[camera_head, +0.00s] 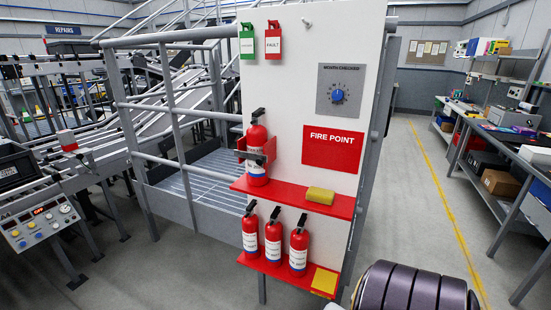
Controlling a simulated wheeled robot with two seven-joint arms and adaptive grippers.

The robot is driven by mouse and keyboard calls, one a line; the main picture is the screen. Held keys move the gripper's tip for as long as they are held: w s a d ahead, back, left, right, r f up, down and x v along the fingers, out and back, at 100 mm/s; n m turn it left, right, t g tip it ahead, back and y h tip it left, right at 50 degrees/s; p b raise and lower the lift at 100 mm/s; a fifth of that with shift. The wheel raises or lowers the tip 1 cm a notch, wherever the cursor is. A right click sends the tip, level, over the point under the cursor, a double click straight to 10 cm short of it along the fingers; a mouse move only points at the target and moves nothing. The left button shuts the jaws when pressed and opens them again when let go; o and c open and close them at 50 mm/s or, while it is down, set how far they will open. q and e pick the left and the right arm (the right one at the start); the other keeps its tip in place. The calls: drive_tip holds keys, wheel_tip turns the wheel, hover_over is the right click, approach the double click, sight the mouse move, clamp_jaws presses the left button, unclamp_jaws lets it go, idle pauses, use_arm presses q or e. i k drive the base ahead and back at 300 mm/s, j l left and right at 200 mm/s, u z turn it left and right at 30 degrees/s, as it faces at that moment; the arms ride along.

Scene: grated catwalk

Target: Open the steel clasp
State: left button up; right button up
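A white fire-point panel (283,95) stands on the catwalk side, with an upper red shelf (290,194). A red fire extinguisher (257,172) stands upright at the left of this shelf, against a red bracket (240,148). A small grey steel clasp (255,157) shows across the front of the extinguisher at mid height. It is too small to tell whether it is shut or open. Neither of my grippers shows in the head view.
A yellow sponge-like block (320,195) lies on the upper shelf. Three more extinguishers (273,236) stand on a lower red shelf with a yellow pad (324,281). A blue dial (338,96), a red sign (330,149) and two hanging tags (273,42) are on the panel.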

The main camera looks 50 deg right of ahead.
sight(260, 160)
drive_tip(key=z, duration=1.45)
